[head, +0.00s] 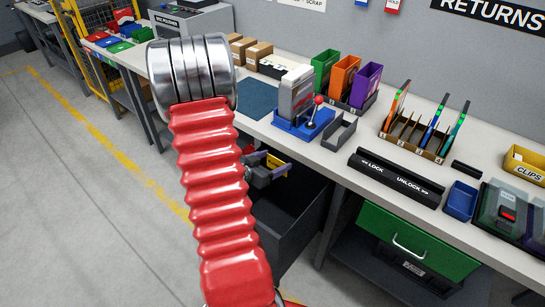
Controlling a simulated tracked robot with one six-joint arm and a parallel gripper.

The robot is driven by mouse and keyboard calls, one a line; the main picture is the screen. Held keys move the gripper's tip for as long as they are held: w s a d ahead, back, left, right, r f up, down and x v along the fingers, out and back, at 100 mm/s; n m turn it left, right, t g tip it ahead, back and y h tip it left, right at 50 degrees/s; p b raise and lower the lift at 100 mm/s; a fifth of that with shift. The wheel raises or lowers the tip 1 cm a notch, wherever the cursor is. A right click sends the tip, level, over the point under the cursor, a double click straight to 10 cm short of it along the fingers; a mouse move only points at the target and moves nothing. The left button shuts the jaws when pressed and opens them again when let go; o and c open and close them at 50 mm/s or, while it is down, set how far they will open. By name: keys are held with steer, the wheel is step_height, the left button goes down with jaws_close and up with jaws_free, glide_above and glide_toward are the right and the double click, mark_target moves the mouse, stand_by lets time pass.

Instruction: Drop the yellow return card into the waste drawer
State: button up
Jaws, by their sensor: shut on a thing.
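The yellow return card (279,165) is partly visible just past my red arm, between the grey jaws of my gripper (266,170). My gripper is shut on the card and holds it in front of the bench edge. Below it, a dark open drawer (316,213) sticks out from under the bench; it looks like the waste drawer, but no label shows. The card appears over the drawer's opening in the picture, above its rim. My arm hides the left part of the drawer and part of the gripper.
The bench top (335,165) holds a blue press with a red-knobbed lever (312,112), a grey tray (338,133), a card rack (415,138) and a black LOCK/UNLOCK bar (397,177). A green drawer (415,240) is to the right. Floor at left is clear.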

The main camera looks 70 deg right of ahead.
steer(key=shift+f, duration=0.3)
steer(key=o, duration=1.1)
steer(key=v, duration=1.4)
steer(key=shift+w+d+f, duration=0.1)
steer(key=shift+w, duration=0.05)
stand_by(0.4)
